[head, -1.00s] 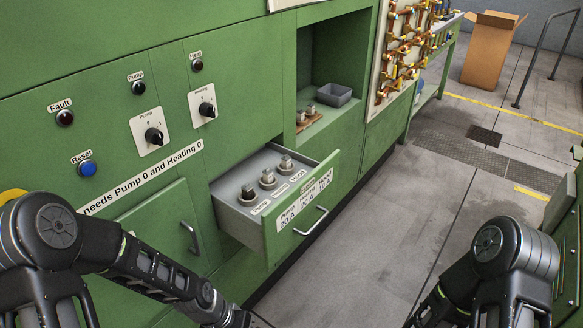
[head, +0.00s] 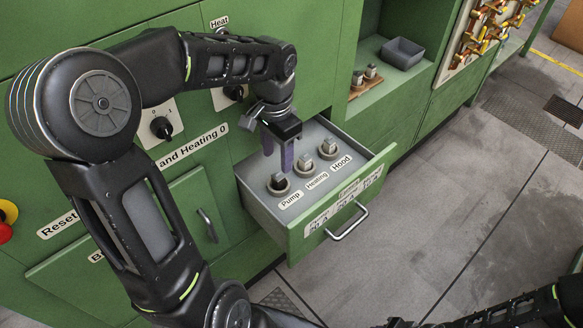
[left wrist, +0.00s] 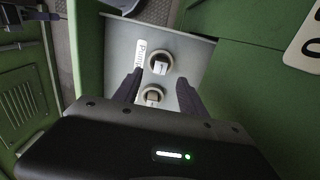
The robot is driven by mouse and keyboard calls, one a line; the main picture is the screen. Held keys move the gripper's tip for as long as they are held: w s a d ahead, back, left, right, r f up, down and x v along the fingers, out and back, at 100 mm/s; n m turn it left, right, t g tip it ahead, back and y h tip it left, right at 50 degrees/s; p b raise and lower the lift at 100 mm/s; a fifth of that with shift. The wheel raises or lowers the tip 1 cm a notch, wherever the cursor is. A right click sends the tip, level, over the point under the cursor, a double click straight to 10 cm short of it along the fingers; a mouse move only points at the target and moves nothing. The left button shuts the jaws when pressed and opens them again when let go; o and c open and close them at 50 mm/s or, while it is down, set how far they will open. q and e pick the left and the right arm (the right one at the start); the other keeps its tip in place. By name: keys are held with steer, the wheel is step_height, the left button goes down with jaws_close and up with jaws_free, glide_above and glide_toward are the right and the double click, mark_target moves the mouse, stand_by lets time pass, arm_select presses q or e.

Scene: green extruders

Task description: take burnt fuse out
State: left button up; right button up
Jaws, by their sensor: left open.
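The open green drawer (head: 270,225) holds a row of three fuses in round sockets. The fuse labelled Pump (head: 279,184) has a darker top than the Heating fuse (head: 304,163) and the Hood fuse (head: 328,147). My left gripper (head: 278,153) is open and empty, pointing down over the drawer, above and behind the Pump and Heating fuses. In the left wrist view, the fuse beside the Pump label (left wrist: 159,63) lies just beyond my fingertips (left wrist: 159,85), and another fuse (left wrist: 152,96) shows between the fingers. Only part of my right arm shows.
A niche right of the drawer holds a grey bin (head: 403,53) and a wooden block with two fuses (head: 371,71). The drawer handle (head: 347,221) sticks out in front. Control knobs (head: 161,127) are on the panel behind my left arm.

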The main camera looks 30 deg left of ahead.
mark_target(278, 173)
arm_select(q)
steer(key=shift+s, duration=0.1)
steer(key=shift+f, duration=1.35)
steer(key=shift+f+p, duration=0.6)
steer(key=shift+f, duration=2)
jaws_close()
